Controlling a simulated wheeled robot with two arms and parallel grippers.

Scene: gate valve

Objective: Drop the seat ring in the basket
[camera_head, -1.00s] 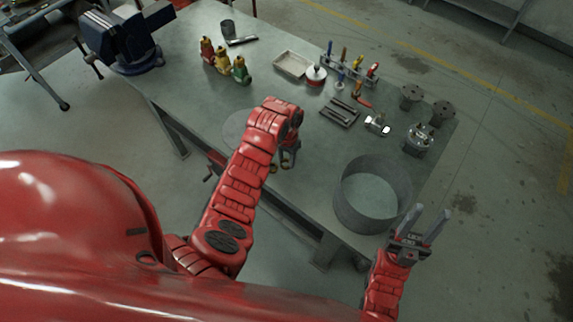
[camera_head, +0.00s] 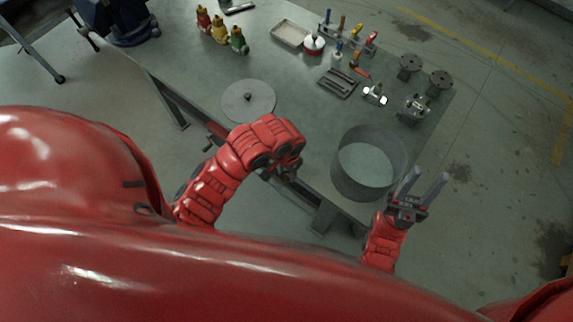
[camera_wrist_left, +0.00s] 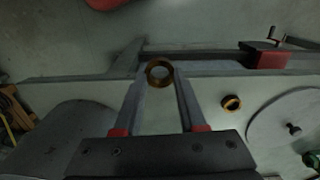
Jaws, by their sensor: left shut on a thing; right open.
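My left gripper (camera_wrist_left: 160,73) is shut on a brass seat ring (camera_wrist_left: 160,84), held between its fingertips near the table's front edge. In the head view the left gripper's fingertips and the ring are hidden behind my left arm. A second, similar brass ring (camera_wrist_left: 231,103) rests on the table, right of the held one in the left wrist view. The basket (camera_head: 349,190), a wide grey open cylinder, stands on the table's right front part and looks empty. My right gripper (camera_head: 430,174) is open and empty, just right of the basket.
A flat round disc with a knob (camera_head: 248,100) lies on the table (camera_head: 290,85), left of the basket. A tool tray (camera_head: 338,82), metal parts (camera_head: 417,107), coloured bottles (camera_head: 219,33) and a vise (camera_head: 125,20) stand farther back. The table between disc and basket is largely clear.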

